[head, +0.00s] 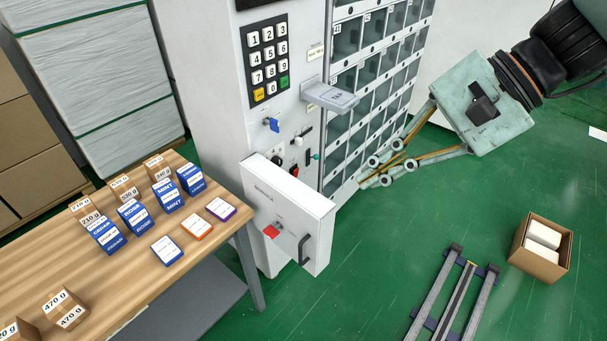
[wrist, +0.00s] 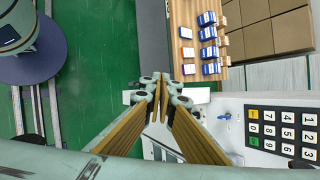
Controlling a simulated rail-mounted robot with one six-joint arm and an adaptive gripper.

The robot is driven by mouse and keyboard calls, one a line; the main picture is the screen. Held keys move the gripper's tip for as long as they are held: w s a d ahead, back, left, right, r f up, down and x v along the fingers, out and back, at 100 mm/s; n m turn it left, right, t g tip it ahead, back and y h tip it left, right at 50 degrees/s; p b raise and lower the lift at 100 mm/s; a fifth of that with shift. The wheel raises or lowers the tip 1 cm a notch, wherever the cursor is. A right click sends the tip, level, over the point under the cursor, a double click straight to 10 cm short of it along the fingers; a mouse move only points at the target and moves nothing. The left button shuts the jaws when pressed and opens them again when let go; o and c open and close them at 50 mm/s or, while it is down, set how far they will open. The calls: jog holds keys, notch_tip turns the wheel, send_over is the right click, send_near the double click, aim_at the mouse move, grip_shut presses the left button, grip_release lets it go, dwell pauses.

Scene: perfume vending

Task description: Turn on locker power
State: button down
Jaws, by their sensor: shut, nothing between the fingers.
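The white vending machine (head: 218,110) has a control panel with a blue key (head: 271,125) below the keypad (head: 268,62). The key also shows in the wrist view (wrist: 224,116). Lower on the panel are a black switch (head: 303,135), a black dial (head: 278,159) and a red button (head: 294,170). A white panel door (head: 290,205) with a red latch and black handle stands swung out below them, partly covering the lower controls. Which control is the locker power cannot be told. My gripper (head: 368,173) is shut and empty, right of the controls, in front of the lockers; its fingertips fill the middle of the wrist view (wrist: 160,97).
A grey tray (head: 330,95) juts out beside the keypad. Locker compartments (head: 375,65) stand right of it. A wooden table (head: 130,285) with several small boxes is at left. An open carton (head: 540,250) and floor rails (head: 440,300) are at lower right. Green floor between is clear.

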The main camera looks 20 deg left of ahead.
jog(key=w+a+f+m+t+y+p, duration=0.1)
jog(key=w+a+f+m+y, duration=0.25)
jog(key=w+a+f, duration=0.45)
jog(key=w+a+f+m+y+p, duration=0.15)
jog(key=w+a+f+m, duration=0.25)
jog(key=w, duration=0.7)
jog(key=w+f+m+t, duration=0.2)
jog(key=w+f+m, duration=0.2)
jog(key=f, duration=0.9)
jog(key=w+f+m+t, duration=0.3)
jog(key=w+f+m, duration=0.2)
jog(key=w+f, duration=0.4)
jog(key=shift+w+a+f+t+p, duration=0.35)
jog(key=shift+f+p, duration=0.1)
jog(key=shift+f, duration=1.45)
jog(key=shift+a, duration=0.1)
